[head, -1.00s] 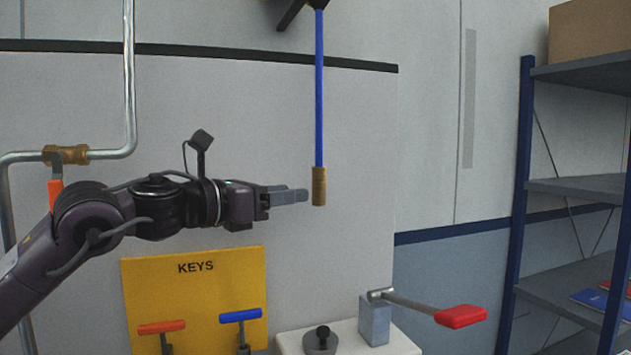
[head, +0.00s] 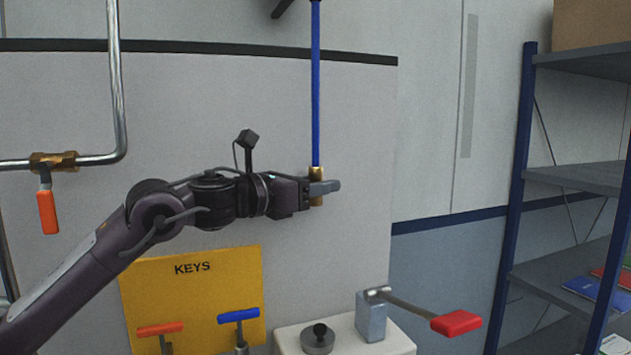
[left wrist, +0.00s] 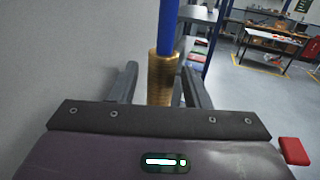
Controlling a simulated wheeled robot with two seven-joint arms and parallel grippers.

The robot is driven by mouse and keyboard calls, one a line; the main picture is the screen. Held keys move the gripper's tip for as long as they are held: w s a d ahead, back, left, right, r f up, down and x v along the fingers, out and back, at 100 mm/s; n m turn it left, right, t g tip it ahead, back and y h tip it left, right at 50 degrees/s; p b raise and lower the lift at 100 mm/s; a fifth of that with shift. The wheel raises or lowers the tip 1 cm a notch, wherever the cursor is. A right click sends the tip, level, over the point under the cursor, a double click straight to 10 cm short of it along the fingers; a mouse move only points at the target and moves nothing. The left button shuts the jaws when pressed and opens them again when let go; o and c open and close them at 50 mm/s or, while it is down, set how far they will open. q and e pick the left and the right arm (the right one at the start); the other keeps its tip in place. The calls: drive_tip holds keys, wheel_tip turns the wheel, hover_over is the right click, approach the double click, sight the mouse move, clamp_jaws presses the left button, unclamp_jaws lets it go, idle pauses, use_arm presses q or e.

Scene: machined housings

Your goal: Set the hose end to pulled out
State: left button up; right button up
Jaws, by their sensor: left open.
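A blue hose (head: 316,90) hangs straight down in front of the pale wall panel and ends in a brass fitting (head: 317,173). My left gripper (head: 325,187) is at the brass end, with a finger crossing in front of it. In the left wrist view the brass end (left wrist: 162,80) stands between the two spread fingers (left wrist: 157,88), with a gap on each side. The blue hose (left wrist: 168,25) rises above it. The gripper is open. My right gripper is not in view.
A lever with a red grip (head: 456,323) sticks out at lower right. A pipe with an orange-handled valve (head: 47,210) is at left. A blue-framed shelf (head: 575,180) stands at right.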

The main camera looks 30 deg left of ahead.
use_arm(q)
drive_tip(key=c, duration=0.5)
clamp_jaws()
wheel_tip(320, 180, down, 12)
drive_tip(key=b, duration=1.1)
drive_tip(key=shift+f, duration=0.4)
drive_tip(key=shift+o, duration=0.8)
unclamp_jaws()
drive_tip(key=o, duration=0.3)
drive_tip(key=shift+o, duration=0.2)
